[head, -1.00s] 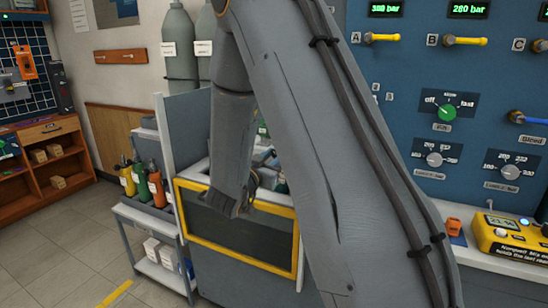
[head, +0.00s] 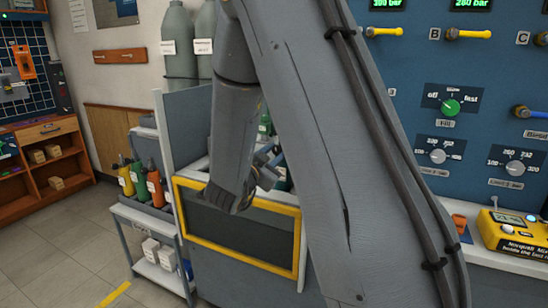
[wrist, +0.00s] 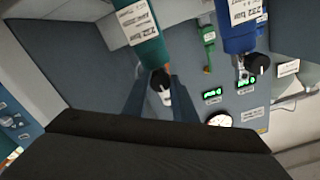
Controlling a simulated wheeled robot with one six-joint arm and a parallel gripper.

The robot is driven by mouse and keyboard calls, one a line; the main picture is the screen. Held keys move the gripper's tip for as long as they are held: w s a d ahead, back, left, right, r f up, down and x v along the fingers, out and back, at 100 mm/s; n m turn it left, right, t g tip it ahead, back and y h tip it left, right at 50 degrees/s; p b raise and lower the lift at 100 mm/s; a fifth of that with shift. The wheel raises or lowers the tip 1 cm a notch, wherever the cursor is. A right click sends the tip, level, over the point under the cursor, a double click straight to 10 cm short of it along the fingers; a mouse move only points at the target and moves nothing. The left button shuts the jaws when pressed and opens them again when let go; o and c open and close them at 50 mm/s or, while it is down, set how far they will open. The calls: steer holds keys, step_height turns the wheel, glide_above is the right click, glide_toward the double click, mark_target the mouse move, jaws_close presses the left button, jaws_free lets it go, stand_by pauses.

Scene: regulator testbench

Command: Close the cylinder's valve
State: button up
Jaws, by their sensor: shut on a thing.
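In the wrist view my gripper (wrist: 158,98) has its two fingers around the dark valve knob (wrist: 160,80) at the end of a teal cylinder (wrist: 139,32) with a white pressure label. The fingers are shut on this knob. A small white part shows between the fingers, just beyond the knob. The knob's turn position cannot be read.
A blue cylinder (wrist: 237,25) with a black knob (wrist: 258,64) stands close on the right in the wrist view, near a round gauge (wrist: 219,120) and green displays. The blue panel (head: 400,75) is at right. A cart (head: 150,218) holds small cylinders at left.

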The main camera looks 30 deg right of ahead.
steer(key=shift+m+b, duration=0.45)
steer(key=shift+m, duration=0.45)
steer(key=o, duration=1.1)
steer(key=shift+c, duration=0.2)
steer(key=v, duration=0.8)
steer(key=shift+w, duration=0.1)
